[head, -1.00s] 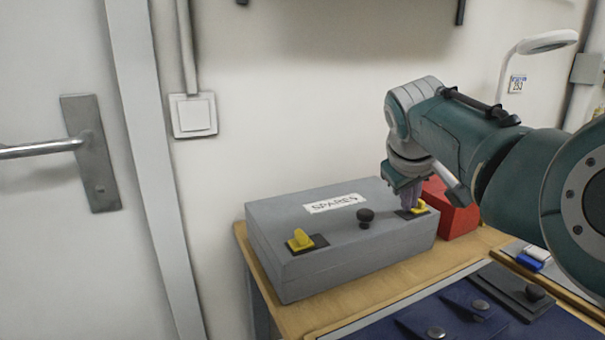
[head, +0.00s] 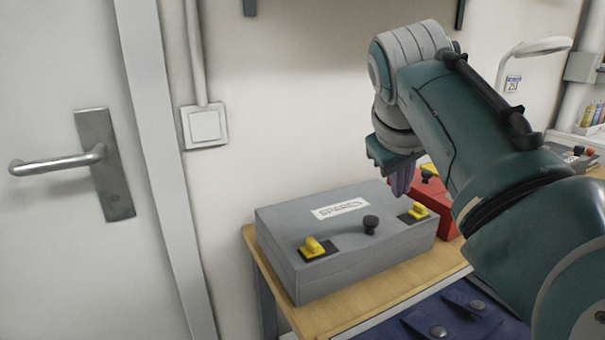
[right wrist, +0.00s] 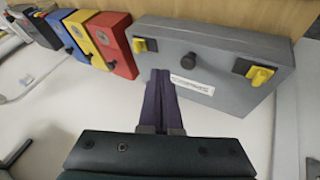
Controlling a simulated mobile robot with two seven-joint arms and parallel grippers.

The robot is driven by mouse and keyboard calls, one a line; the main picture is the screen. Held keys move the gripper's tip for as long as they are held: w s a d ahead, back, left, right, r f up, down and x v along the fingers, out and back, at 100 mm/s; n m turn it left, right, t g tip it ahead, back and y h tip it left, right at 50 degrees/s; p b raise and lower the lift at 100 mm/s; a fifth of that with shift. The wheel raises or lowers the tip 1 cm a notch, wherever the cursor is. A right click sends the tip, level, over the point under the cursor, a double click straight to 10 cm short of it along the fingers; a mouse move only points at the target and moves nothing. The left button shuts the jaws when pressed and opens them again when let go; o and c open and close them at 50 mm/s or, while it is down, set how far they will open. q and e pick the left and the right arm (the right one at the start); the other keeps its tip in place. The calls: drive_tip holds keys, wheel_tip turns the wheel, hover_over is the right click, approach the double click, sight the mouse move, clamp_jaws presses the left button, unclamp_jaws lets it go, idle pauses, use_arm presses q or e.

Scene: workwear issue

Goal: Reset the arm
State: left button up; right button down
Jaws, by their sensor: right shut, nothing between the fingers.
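My right gripper (head: 401,180) is shut and empty. In the head view it hangs above and behind the right end of the grey SPARES box, apart from it. In the right wrist view the gripper's two fingers (right wrist: 160,98) lie together, with the grey box (right wrist: 215,62) beyond them. The grey box also shows in the head view (head: 350,250), lid closed, with a black knob (head: 370,224) between two yellow latches, the left one (head: 314,247) and the right one (head: 418,211). My left gripper is in neither view.
The box stands on a wooden bench (head: 375,305). A red box (head: 432,205) is beside it, partly hidden by my arm. The right wrist view also shows yellow (right wrist: 88,38) and blue (right wrist: 64,32) boxes. A door handle (head: 60,162) is at left.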

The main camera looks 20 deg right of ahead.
idle(0.3)
drive_tip(key=s+a+f+n+g+y+p, duration=0.1)
drive_tip(key=s+a+y+p, duration=0.4)
drive_tip(key=s, duration=0.9)
drive_tip(key=s+a+f+n+p, duration=0.1)
drive_tip(key=s+a+p, duration=0.1)
drive_tip(key=s+a, duration=0.8)
drive_tip(key=s+d+r+p, duration=0.1)
drive_tip(key=r+p, duration=1.8)
drive_tip(key=s+d+r+p, duration=0.2)
drive_tip(key=r+p, duration=1.7)
drive_tip(key=shift+s+r+y, duration=0.25)
drive_tip(key=shift+s+y, duration=0.05)
